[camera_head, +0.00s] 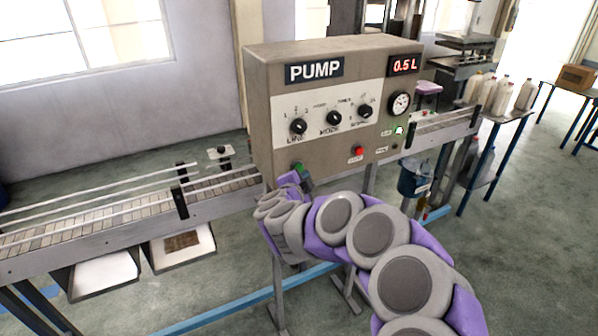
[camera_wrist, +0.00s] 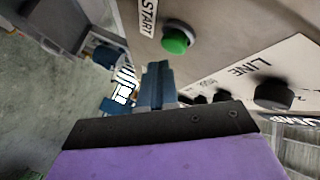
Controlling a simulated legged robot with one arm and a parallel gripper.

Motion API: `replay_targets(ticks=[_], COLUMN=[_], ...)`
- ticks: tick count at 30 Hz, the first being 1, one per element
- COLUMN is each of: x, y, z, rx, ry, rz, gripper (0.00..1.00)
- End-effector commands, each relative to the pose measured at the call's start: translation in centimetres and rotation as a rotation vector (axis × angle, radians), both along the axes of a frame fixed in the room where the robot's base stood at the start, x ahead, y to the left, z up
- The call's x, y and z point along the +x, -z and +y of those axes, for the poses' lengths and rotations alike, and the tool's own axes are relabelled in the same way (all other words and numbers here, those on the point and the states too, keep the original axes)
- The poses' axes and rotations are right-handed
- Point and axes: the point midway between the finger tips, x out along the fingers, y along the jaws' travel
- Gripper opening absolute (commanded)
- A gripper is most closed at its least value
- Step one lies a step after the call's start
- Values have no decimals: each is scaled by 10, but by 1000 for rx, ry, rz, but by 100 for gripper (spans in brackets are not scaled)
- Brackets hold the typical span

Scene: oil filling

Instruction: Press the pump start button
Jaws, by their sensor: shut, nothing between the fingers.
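The pump control box (camera_head: 330,105) stands in the middle of the head view, with a PUMP label and a red 0.5 L display (camera_head: 404,65). The green start button (camera_wrist: 175,40) shows in the wrist view beside a START label (camera_wrist: 147,17). It also shows in the head view at the panel's lower left (camera_head: 299,168), partly hidden by my gripper (camera_head: 303,180). My gripper, also in the wrist view (camera_wrist: 157,66), is shut and empty. Its fingertips are close to the button, just to its side in the wrist view; I cannot tell whether they touch the panel.
A red button (camera_head: 358,151) sits right of the green one. The LINE knob (camera_head: 298,126), MODE knob (camera_head: 333,118) and a third knob are above. A conveyor (camera_head: 120,215) runs behind the box. White bottles (camera_head: 526,94) stand on a blue-legged table at right.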

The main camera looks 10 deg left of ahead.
Motion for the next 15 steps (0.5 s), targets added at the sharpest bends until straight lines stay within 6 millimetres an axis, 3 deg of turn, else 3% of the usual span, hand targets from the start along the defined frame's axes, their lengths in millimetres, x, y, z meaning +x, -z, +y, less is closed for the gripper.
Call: replay_targets(ticks=[9,15], x=[-1,-15], y=[0,0], z=[-2,-11], rx=[1,3], ry=[1,-1], rz=[-1,0], gripper=[0,0])
